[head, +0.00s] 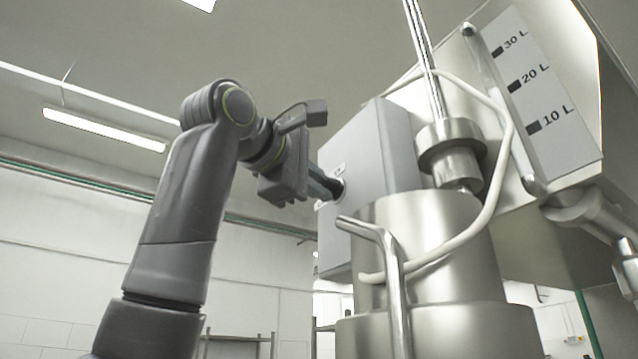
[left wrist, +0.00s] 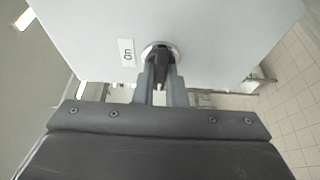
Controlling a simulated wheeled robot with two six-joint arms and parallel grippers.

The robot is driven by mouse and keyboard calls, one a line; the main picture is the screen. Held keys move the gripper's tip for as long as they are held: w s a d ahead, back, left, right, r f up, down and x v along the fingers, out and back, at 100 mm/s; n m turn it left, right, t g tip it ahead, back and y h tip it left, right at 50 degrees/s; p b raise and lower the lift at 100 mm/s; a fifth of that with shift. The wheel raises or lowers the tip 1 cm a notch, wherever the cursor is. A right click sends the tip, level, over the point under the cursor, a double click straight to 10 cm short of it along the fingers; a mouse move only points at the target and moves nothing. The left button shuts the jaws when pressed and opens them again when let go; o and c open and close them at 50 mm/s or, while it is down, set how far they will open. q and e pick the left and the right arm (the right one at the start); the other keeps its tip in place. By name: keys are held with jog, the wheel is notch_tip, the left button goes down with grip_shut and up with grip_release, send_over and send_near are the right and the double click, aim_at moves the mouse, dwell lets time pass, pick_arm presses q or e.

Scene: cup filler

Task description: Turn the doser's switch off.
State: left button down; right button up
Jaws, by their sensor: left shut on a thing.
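The doser's grey switch box (head: 353,150) is mounted beside the steel cylinder in the head view. Its round switch (head: 337,188) with a metal ring is on the box's left face. In the left wrist view the switch (left wrist: 160,52) sits next to a small white label (left wrist: 126,52). My left gripper (head: 330,186) reaches the switch from the left. In the left wrist view my left gripper (left wrist: 160,68) is shut on the dark switch knob, and its fingers hide part of it. My right gripper is not in view.
The steel doser cylinder (head: 428,240) stands right of the box, with a bent metal handle (head: 392,270) in front and a pale hose (head: 468,228) looping round. A hopper with a litre scale (head: 540,100) is at upper right. The room left of my arm is open.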

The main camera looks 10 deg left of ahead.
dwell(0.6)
pick_arm(q)
jog(key=c, duration=1.5)
grip_release()
jog(key=b+v, duration=0.5)
jog(key=v, duration=1.2)
jog(key=shift+s+a+r, duration=0.15)
